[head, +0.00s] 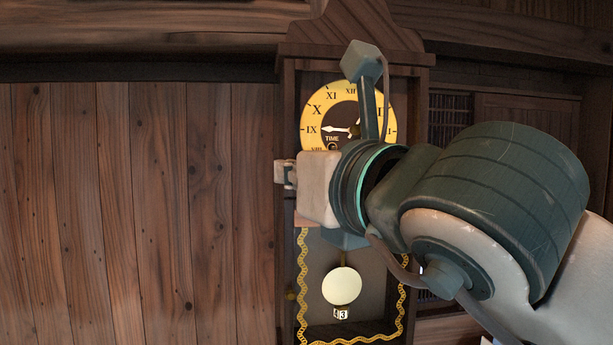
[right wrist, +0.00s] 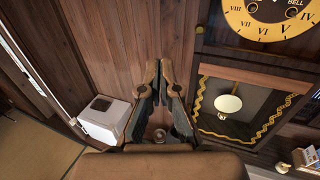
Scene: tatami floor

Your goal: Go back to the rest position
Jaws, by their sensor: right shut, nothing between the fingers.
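My right arm comes in from the right in the head view, in front of a wooden pendulum clock. My right gripper (head: 285,173) points left at the clock's left edge, mostly hidden behind my own wrist. In the right wrist view the two fingers of the right gripper (right wrist: 159,75) stand close together and hold nothing. The clock's yellow dial (head: 312,106) is partly covered by my wrist and its camera mount. My left gripper is not in view.
The clock's pendulum disc (head: 341,286) hangs below my wrist, inside a case with gold trim. A plank wall (head: 140,210) fills the left and is clear. A white box (right wrist: 105,118) stands low beside the wall in the right wrist view, near tatami floor (right wrist: 35,150).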

